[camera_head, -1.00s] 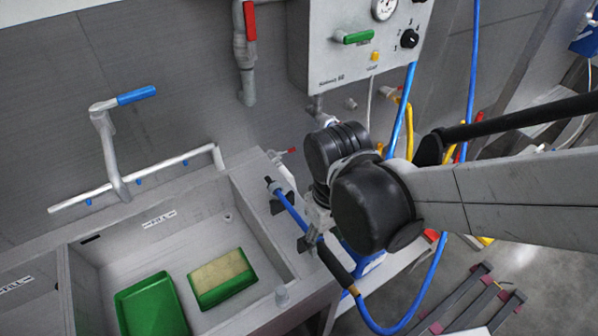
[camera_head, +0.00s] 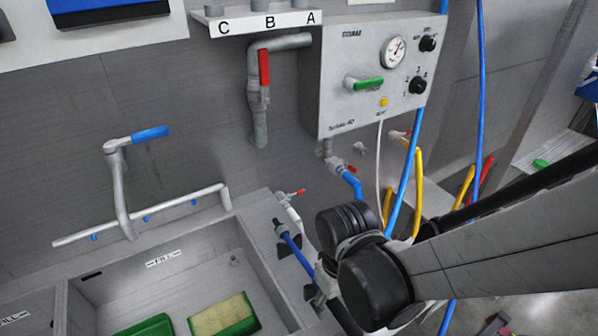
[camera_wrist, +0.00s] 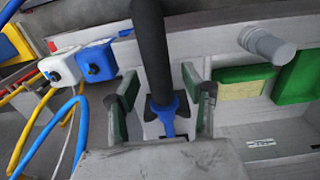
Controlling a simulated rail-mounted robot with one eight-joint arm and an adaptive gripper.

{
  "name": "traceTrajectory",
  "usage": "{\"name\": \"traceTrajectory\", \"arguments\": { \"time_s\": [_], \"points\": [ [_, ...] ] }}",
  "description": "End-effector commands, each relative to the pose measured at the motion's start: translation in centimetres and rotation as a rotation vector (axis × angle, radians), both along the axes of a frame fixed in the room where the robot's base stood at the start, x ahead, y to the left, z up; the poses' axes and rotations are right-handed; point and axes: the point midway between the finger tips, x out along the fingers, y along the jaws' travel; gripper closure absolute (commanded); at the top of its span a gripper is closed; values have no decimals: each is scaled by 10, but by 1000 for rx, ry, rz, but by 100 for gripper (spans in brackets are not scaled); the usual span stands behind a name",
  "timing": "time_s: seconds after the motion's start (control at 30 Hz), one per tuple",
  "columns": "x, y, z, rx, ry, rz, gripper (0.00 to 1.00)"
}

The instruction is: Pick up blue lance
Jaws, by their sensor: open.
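The blue lance (camera_head: 297,251) rests along the right rim of the sink, with its thin blue tube at black clips. Its lower part is hidden by my arm in the head view. In the wrist view, its thick black grip (camera_wrist: 152,50) runs down from the top edge, and a blue section (camera_wrist: 166,117) shows below it. My gripper (camera_wrist: 160,98) is open, with its green-padded fingers on either side of the lance. Gaps show between the fingers and the lance. My gripper is mostly hidden behind my arm in the head view.
The sink (camera_head: 250,250) holds a green-and-yellow sponge (camera_head: 222,316) and a green item (camera_head: 146,328). A grey control box (camera_head: 345,105) hangs on the wall behind. Blue hoses (camera_head: 409,150) and yellow hoses (camera_head: 418,190) hang to the right. A faucet (camera_head: 118,190) stands at left.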

Motion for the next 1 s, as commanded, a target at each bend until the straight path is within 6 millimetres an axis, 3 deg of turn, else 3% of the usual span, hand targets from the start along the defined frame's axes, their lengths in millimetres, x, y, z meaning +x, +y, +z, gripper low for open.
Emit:
{"name": "traceTrajectory", "arguments": {
  "time_s": [0.17, 0.47, 1.0],
  "points": [
    [0, 0, 0, 0, 0, 0, 56],
    [0, 0, 0, 0, 0, 0, 91],
    [0, 0, 8, 0, 0, 0, 94]
  ]
}}
